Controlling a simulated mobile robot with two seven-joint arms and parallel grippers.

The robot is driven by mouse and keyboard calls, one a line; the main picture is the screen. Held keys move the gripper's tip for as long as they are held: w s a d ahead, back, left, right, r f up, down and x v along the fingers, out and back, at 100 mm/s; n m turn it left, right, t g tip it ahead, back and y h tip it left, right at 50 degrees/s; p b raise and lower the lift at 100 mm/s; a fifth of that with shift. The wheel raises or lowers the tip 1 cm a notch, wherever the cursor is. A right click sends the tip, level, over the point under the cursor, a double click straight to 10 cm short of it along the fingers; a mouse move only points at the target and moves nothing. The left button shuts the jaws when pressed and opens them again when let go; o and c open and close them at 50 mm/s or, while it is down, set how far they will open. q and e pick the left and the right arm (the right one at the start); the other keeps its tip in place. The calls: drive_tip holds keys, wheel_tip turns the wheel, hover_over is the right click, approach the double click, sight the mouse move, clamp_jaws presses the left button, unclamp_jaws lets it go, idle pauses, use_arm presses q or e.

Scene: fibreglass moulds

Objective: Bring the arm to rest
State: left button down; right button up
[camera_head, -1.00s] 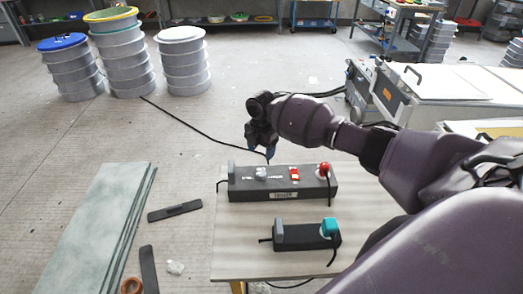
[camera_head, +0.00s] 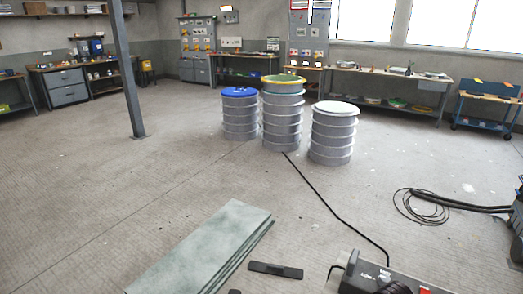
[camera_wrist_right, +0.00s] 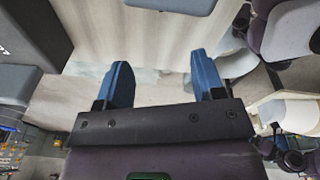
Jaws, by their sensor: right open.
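My right gripper (camera_wrist_right: 160,66) shows in the right wrist view with its two blue fingers apart and nothing between them. Below the fingers is a pale wood-toned surface (camera_wrist_right: 150,40), seemingly the tabletop. A dark grey box (camera_wrist_right: 28,35) lies at the left edge of that view, and another dark edge shows at the top. In the head view the dark power box (camera_head: 360,272) shows only partly at the bottom right, cut off by the frame. My left gripper is in neither view.
A blue-lidded drum (camera_head: 240,118), a yellow-rimmed drum (camera_head: 283,120) and a white-topped drum (camera_head: 332,140) stand on open floor. Greenish sheets (camera_head: 205,250) lie in front. A black cable (camera_head: 335,208) crosses the floor. A grey post (camera_head: 128,75) stands at left.

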drive_tip(key=s+d+r+m+t+h, duration=0.1)
drive_tip(key=s+r+m, duration=0.3)
drive_tip(key=s+m, duration=0.5)
drive_tip(key=s+d+r+m+t+h, duration=0.15)
drive_tip(key=s+r+m, duration=0.4)
drive_tip(key=s, duration=0.55)
drive_tip(key=w+f+t+y, duration=0.1)
drive_tip(key=w+f+t, duration=0.7)
drive_tip(key=f, duration=0.3)
drive_tip(key=shift+f, duration=0.15)
